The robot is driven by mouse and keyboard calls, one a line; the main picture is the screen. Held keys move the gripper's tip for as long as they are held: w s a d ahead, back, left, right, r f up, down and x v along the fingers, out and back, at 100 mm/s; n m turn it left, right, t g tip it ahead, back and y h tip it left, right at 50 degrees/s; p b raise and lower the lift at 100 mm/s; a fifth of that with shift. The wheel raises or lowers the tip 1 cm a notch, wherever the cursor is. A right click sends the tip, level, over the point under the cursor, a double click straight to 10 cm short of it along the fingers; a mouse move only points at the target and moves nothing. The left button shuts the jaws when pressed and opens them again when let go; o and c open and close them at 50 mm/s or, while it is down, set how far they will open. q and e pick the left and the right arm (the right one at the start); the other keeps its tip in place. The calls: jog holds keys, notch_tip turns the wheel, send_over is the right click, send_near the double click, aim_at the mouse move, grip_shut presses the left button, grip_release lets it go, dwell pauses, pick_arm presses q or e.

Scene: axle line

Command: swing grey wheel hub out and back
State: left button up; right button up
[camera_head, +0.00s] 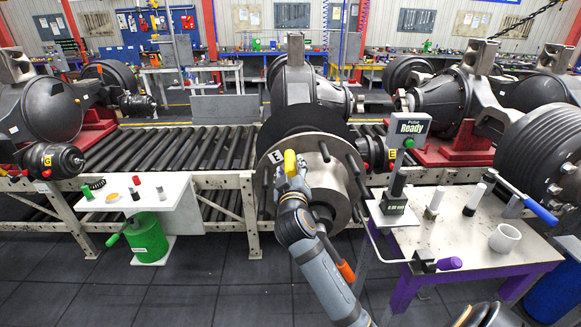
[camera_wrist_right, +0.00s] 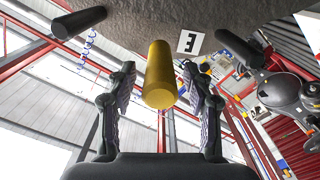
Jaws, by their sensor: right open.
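The grey wheel hub (camera_head: 332,178), with several dark studs on its face, sits at the end of the axle in the middle of the head view. One stud-like peg is yellow (camera_head: 290,162). A white "E" label (camera_head: 275,157) is beside it. My right gripper (camera_head: 291,180) is at the yellow peg. In the right wrist view the open fingers (camera_wrist_right: 161,84) stand on either side of the yellow peg (camera_wrist_right: 159,72), with gaps visible at both sides. The hub's grey face (camera_wrist_right: 150,18) fills the top of that view. My left gripper is not in view.
A white side shelf (camera_head: 160,192) with small parts and a green canister (camera_head: 147,237) is at the left. A work table (camera_head: 460,240) with a "Pulse Ready" gauge (camera_head: 408,130) stands close at the right. The roller conveyor (camera_head: 200,147) runs behind. Dark floor lies in front.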

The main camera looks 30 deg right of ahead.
jog(key=v, duration=0.6)
jog(key=shift+s+a, duration=0.15)
jog(key=shift+s, duration=0.05)
